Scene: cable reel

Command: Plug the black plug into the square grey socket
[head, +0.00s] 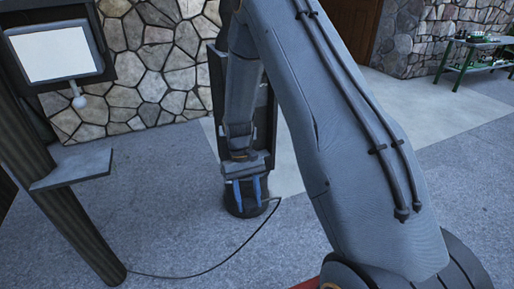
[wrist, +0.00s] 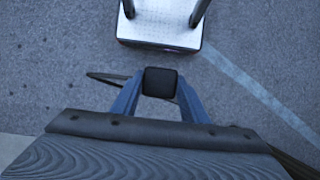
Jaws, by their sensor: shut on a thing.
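My gripper (head: 247,195) hangs low near the middle of the head view, its blue fingers pointing down. In the wrist view, the fingers (wrist: 158,88) are shut on the black plug (wrist: 161,82), a dark block with rounded corners. The plug is hard to make out against the dark background in the head view. Its thin black cable (head: 205,271) runs along the floor to the left, and part of it shows beside the fingers in the wrist view (wrist: 104,77). I cannot make out the square grey socket in either view.
A dark post (head: 60,205) at the left carries a screen (head: 53,52) and a grey shelf (head: 80,167). A dark upright unit (head: 216,85) stands behind my arm, partly hidden. A pale plate (wrist: 160,34) with dark uprights lies ahead in the wrist view. A green-framed table (head: 470,58) stands far right.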

